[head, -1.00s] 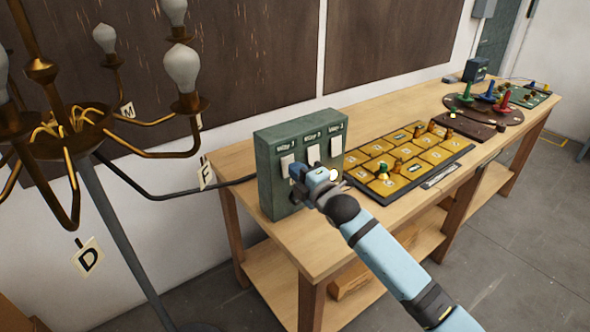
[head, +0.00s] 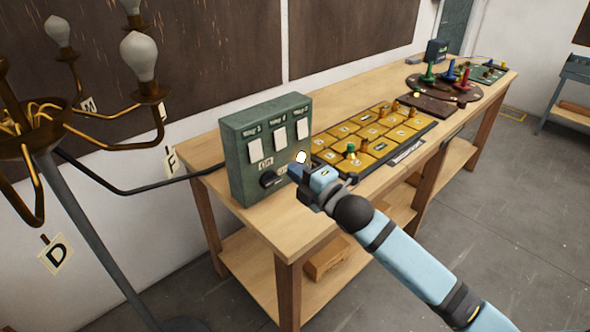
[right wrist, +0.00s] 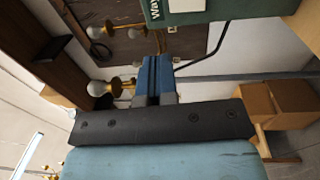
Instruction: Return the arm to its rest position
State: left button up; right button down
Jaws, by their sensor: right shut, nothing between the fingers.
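My right gripper (head: 299,171) has blue fingers and is in front of the lower right of the green switch box (head: 238,156), with nothing held. Its shut fingers also show in the right wrist view (right wrist: 157,72). The brass lamp (head: 25,135) with white bulbs (head: 139,55) stands at the left. My left gripper is out of view.
The wooden workbench (head: 285,232) carries a yellow-tiled board (head: 372,128) right of the box, with coloured pegs and a round brown board (head: 460,88) farther back. A black cable (head: 130,188) runs from the lamp to the box.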

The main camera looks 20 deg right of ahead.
jog(key=s+a+f+m+g+h+p, duration=0.1)
jog(key=s+f+m+g+p, duration=0.2)
jog(key=s+f+m, duration=0.6)
jog(key=s+a+f+m+g+h+p, duration=0.2)
jog(key=s+f+m+p, duration=0.4)
jog(key=s, duration=1.4)
notch_tip(320, 180, down, 7)
jog(key=m+g, duration=0.1)
jog(key=m, duration=0.3)
jog(key=shift+a+g+p, duration=0.25)
jog(key=shift+g+p, duration=0.15)
jog(key=shift+r, duration=0.1)
